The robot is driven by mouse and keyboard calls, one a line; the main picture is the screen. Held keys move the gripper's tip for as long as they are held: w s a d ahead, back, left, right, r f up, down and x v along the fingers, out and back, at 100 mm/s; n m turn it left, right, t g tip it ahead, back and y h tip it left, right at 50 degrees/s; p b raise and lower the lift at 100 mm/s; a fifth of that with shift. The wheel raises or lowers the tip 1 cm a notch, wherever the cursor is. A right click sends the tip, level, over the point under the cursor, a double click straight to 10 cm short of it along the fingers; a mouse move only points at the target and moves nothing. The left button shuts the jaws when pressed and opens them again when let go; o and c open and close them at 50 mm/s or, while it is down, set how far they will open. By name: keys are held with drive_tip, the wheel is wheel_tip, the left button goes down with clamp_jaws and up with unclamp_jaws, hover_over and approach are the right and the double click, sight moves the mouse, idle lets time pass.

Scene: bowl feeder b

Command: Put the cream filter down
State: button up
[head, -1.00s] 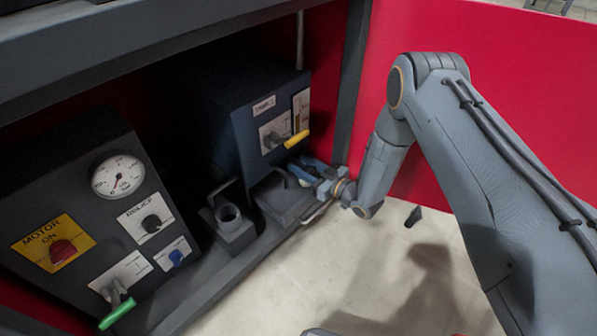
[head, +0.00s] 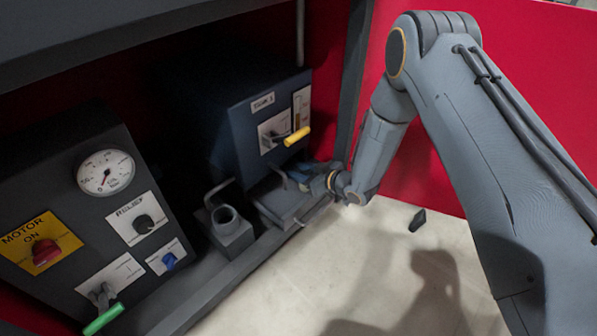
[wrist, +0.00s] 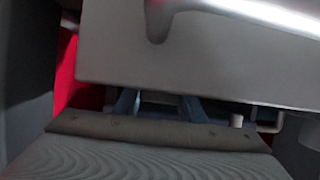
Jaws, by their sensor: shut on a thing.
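My gripper (head: 292,174) reaches in under the front of the dark tank box, above a low dark tray (head: 279,206). In the wrist view its two blue-grey fingers (wrist: 158,104) show in a narrow gap below a large grey surface. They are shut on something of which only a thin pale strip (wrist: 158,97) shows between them. I take this to be the cream filter; its shape and whether it touches anything below are hidden. In the head view the filter cannot be made out behind the fingers and wrist.
The tank box (head: 240,125) with a yellow-handled lever (head: 296,136) stands close above my gripper. A dark cup-like holder (head: 226,222) is left of the tray. A motor panel (head: 90,215) with gauge and green lever stands further left. The pale floor in front is mostly clear.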

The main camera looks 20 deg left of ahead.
drive_tip(key=o, duration=1.4)
